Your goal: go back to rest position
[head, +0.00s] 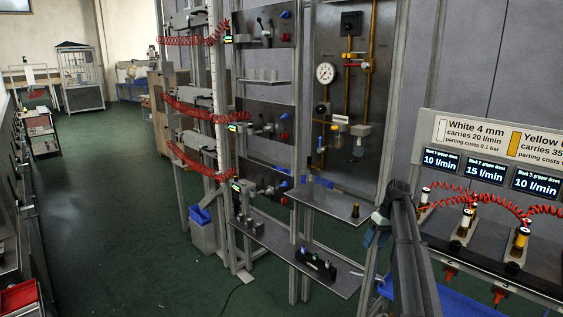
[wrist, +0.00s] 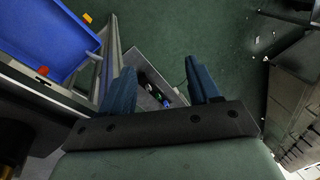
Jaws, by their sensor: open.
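My gripper (head: 375,234) shows in the head view at the right of centre, at the end of my dark arm, in front of the grey panel frame. In the wrist view my gripper (wrist: 162,84) has its two blue fingers spread wide apart with nothing between them. Beyond and below the fingers, a narrow shelf (wrist: 143,75) carries a dark holder with small coloured pieces. The fingers look clear of the shelf. The arm hides part of the bench behind it in the head view.
A bench (head: 465,258) with coiled red hoses and displays stands at the right. A low shelf (head: 275,238) bears a black holder (head: 316,264). A panel with a gauge (head: 326,73) stands behind. A blue bin (wrist: 58,40) lies at the left in the wrist view. Green floor (head: 120,200) is open at left.

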